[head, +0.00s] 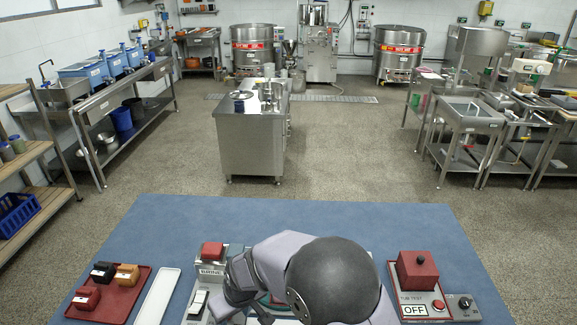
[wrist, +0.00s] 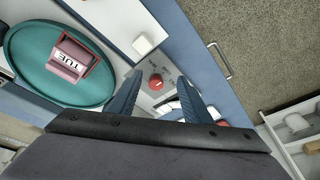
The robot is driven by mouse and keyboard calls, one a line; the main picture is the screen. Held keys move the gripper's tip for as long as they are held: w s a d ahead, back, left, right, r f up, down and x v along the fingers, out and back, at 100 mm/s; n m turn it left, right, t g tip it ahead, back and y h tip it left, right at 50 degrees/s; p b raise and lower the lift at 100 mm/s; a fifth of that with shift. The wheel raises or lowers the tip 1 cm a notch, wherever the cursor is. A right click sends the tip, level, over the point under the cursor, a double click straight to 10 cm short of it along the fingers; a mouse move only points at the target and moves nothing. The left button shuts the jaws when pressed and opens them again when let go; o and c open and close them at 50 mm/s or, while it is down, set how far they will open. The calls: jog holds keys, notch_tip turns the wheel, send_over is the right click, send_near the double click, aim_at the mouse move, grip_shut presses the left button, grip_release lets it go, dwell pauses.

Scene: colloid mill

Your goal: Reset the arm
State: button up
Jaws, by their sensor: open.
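My arm reaches over the blue table (head: 300,215) in the head view, and its dark round joint covers the middle of the front edge. A red knob (wrist: 155,81) on a pale panel shows between and beyond the fingers. I cannot tell how far the fingertips are from the panel.
A red tray (head: 122,305) with several small blocks and a white tray (head: 158,297) lie at left. A red-topped box (head: 418,272) reading OFF stands at right. The table's back strip is clear.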

jog(key=s+d+f+m+g+h, duration=0.15)
jog(key=s+d+g+h, duration=0.25)
jog(key=s+d, duration=1.1)
jog(key=d+r+m+t, duration=0.1)
jog(key=d+r+m, duration=0.2)
jog(key=d, duration=0.5)
jog(key=d+r+m+y, duration=0.1)
jog(key=d+r+m, duration=0.2)
jog(key=d+r, duration=0.2)
jog(key=shift+d+r+t, duration=0.15)
jog(key=shift+d+t, duration=0.25)
jog(key=shift+d, duration=1.2)
jog(key=shift+w+m, duration=0.1)
jog(key=shift+m, duration=0.15)
